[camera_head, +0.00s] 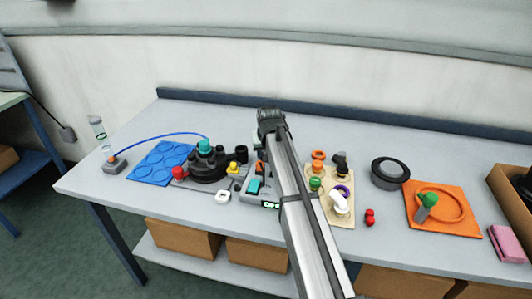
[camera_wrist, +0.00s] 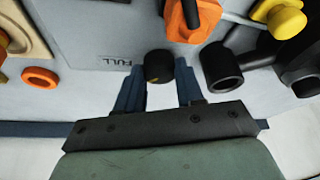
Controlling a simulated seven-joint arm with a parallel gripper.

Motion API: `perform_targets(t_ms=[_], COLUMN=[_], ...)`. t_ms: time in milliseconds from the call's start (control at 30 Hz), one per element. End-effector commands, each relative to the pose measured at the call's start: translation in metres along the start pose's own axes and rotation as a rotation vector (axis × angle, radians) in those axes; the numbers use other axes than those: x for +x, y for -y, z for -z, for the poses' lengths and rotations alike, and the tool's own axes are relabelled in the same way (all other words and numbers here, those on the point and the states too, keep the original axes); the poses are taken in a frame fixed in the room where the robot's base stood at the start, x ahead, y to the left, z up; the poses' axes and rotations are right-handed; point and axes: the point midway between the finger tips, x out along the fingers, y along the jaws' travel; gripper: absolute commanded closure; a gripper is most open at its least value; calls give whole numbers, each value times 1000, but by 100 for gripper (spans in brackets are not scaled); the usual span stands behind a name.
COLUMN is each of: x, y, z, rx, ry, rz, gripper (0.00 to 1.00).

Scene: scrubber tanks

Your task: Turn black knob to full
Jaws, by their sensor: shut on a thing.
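The black knob (camera_wrist: 158,66) shows in the wrist view as a short dark cylinder with a small yellowish mark on its face. It stands on a light grey panel, just right of a label reading FULL (camera_wrist: 117,60). My gripper (camera_wrist: 160,78) has its two blue fingers on either side of the knob, shut on it. In the head view my arm reaches over the middle of the bench and hides the knob and fingertips.
Close by in the wrist view are an orange handle (camera_wrist: 190,18), a black pipe end (camera_wrist: 220,70), a yellow cap (camera_wrist: 286,22) and an orange ring (camera_wrist: 40,77). On the bench are a blue mat (camera_head: 150,175), a black tape roll (camera_head: 404,181) and an orange tray (camera_head: 460,228).

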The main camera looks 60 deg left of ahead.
Motion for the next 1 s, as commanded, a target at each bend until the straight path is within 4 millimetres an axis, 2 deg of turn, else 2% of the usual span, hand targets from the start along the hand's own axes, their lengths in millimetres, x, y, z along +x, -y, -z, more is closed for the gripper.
perform_targets(t_ms=[300, 867, 900, 1000], x=[0, 0, 0, 0], y=[1, 1, 1, 1], z=[0, 0, 0, 0], rx=[114, 139, 139, 138], ry=[1, 2, 2, 2], rz=[-47, -56, -56, -56], gripper=[94, 94, 59, 50])
